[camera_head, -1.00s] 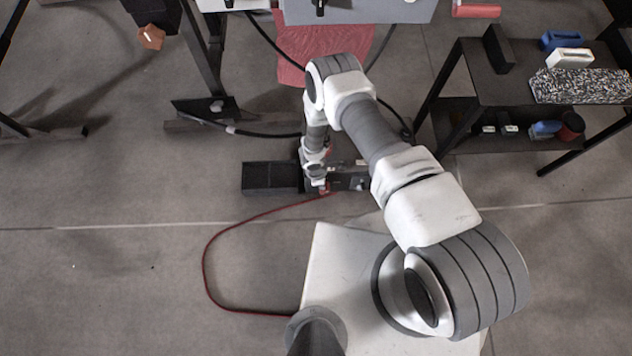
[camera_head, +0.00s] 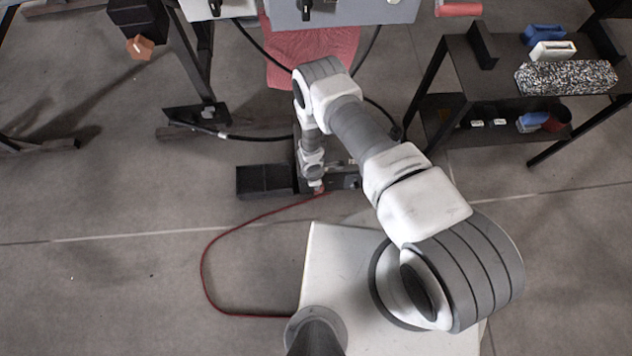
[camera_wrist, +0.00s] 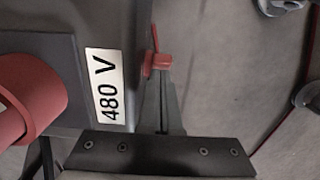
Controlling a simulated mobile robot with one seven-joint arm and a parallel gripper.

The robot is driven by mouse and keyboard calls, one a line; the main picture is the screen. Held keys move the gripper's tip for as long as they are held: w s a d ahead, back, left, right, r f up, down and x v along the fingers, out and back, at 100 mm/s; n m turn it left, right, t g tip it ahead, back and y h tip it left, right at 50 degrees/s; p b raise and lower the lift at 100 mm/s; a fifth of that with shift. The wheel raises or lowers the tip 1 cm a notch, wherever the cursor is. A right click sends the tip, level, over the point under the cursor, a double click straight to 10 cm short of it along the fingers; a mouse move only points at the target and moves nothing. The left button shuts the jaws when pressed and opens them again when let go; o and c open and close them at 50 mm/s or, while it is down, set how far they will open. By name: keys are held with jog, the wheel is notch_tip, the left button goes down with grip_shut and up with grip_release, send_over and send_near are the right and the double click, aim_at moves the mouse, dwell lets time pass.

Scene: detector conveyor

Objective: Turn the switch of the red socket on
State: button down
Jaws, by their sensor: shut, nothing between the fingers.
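The red socket (camera_wrist: 30,95) is a thick red cylinder on a dark plate at the left of the wrist view. A white "480 V" label (camera_wrist: 105,86) is beside it on the grey housing. A small red part (camera_wrist: 158,64), apparently the switch, sticks out from the housing's right side. My gripper (camera_wrist: 162,78) is shut and empty, its fingertips right at this red part; I cannot tell whether they touch it. In the head view the housing (camera_head: 343,182) is low near the floor and mostly hidden by my arm.
A black box (camera_head: 264,181) lies left of the housing. A red cable (camera_head: 203,262) loops over the floor. A black shelf (camera_head: 490,85) with several items stands at right. The left floor is open.

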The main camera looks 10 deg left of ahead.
jog(key=shift+d+r+y+p, duration=0.15)
jog(key=shift+y+p, duration=0.25)
jog(key=shift+p, duration=0.3)
jog(key=shift+w+d+p, duration=0.1)
jog(key=shift+d+p, duration=0.35)
jog(key=shift+p, duration=0.35)
jog(key=shift+d, duration=0.15)
jog(key=shift+w+d+f, duration=0.15)
jog(key=shift+d+f, duration=0.2)
jog(key=shift+d, duration=0.1)
jog(key=shift+w+d+f+g+y+b, duration=0.15)
jog(key=shift+d+y+b, duration=0.1)
jog(key=shift+y+b, duration=0.2)
jog(key=shift+d+f+g+y+b, duration=0.15)
jog(key=shift+d+y+b, duration=0.15)
jog(key=shift+b, duration=0.2)
jog(key=shift+d+f+b, duration=0.1)
jog(key=shift+d+b, duration=0.15)
jog(key=shift+b, duration=0.2)
